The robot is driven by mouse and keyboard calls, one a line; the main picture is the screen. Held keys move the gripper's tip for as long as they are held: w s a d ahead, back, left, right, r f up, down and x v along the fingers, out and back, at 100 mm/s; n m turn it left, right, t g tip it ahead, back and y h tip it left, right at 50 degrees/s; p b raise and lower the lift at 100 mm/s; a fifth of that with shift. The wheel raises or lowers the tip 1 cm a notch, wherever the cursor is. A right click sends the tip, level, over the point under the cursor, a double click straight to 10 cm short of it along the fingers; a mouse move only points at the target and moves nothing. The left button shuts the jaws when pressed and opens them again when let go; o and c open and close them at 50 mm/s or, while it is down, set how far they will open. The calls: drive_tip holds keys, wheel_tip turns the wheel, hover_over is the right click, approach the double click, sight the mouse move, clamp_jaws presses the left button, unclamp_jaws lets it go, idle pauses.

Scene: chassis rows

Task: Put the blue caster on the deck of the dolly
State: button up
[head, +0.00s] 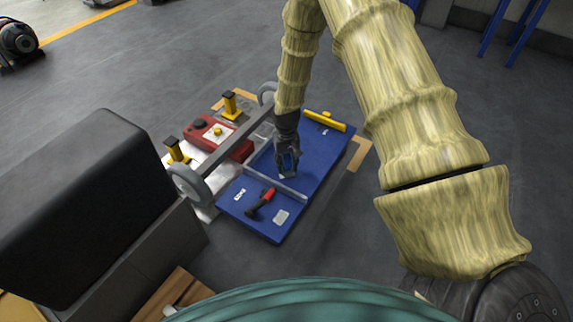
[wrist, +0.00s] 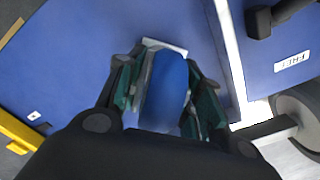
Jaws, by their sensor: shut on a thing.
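My gripper (head: 288,162) reaches down over a flat blue panel (head: 317,163) in the head view. In the wrist view my gripper (wrist: 163,85) is shut on the blue caster (wrist: 166,88), a rounded blue piece between its fingers. A pale plate edge (wrist: 152,43) shows by the fingertips; I cannot tell whether it belongs to the caster. I cannot tell whether the caster touches the panel. No separate dolly is clear; the panel may be its deck.
A pale strip (head: 275,185) crosses the panel. A red-handled tool (head: 261,203) lies near its front, a yellow bar (head: 325,121) at its back. Left are a wheeled grey axle (head: 242,139) and a red box (head: 213,131). A black block (head: 80,205) stands front left.

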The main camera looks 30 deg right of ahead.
drive_tip(key=o, duration=1.3)
wheel_tip(320, 180, up, 12)
drive_tip(key=p, duration=0.6)
